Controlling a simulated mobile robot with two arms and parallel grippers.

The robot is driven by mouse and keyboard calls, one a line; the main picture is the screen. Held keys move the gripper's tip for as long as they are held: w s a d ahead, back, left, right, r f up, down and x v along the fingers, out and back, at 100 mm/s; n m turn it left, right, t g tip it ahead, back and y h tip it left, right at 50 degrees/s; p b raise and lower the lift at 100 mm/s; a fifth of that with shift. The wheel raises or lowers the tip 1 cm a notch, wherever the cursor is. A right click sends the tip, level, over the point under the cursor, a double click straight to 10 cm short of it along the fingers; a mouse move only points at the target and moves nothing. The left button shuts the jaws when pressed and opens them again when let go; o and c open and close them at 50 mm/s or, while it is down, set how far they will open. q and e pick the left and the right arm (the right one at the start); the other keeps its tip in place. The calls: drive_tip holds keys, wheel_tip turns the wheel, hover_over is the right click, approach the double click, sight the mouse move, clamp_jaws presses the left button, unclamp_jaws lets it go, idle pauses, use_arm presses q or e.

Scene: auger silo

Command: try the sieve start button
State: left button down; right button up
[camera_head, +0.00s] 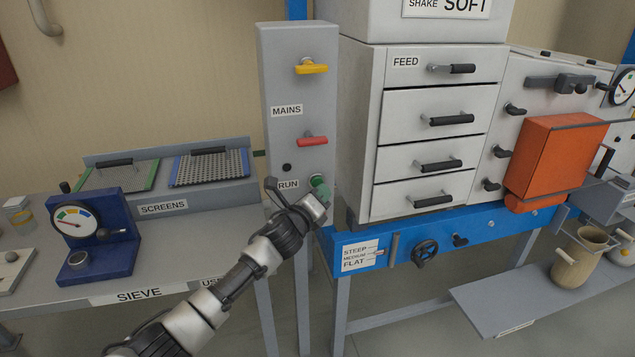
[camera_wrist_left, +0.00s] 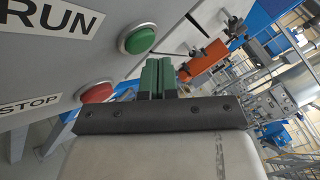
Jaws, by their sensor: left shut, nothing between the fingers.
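The control column (camera_head: 299,100) stands in the middle of the head view, with a RUN label (camera_head: 289,184) low on its front. A green button sits beside the RUN label in the wrist view (camera_wrist_left: 138,39), and a red button (camera_wrist_left: 97,93) sits by the STOP label (camera_wrist_left: 28,104). In the head view the green at the column's lower right (camera_head: 318,182) is partly covered by my left gripper (camera_head: 322,195). The wrist view shows its green fingers (camera_wrist_left: 158,76) shut together and empty, just right of the green button; contact cannot be told. The red button is hidden in the head view.
A yellow handle (camera_head: 311,67) and a red handle (camera_head: 312,140) stick out of the column above. A grey cabinet with drawers (camera_head: 432,110) stands close on the right, over a blue frame (camera_head: 470,232). A bench with screens (camera_head: 205,168) and a blue gauge block (camera_head: 105,245) is left.

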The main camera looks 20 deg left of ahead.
use_arm(q)
drive_tip(key=shift+s+d, duration=0.1)
drive_tip(key=shift+s, duration=0.05)
drive_tip(key=s+d, duration=0.1)
drive_tip(key=s+d+p, duration=0.1)
drive_tip(key=s, duration=0.2)
drive_tip(key=shift+s+d, duration=0.1)
drive_tip(key=shift+d, duration=0.3)
idle(0.5)
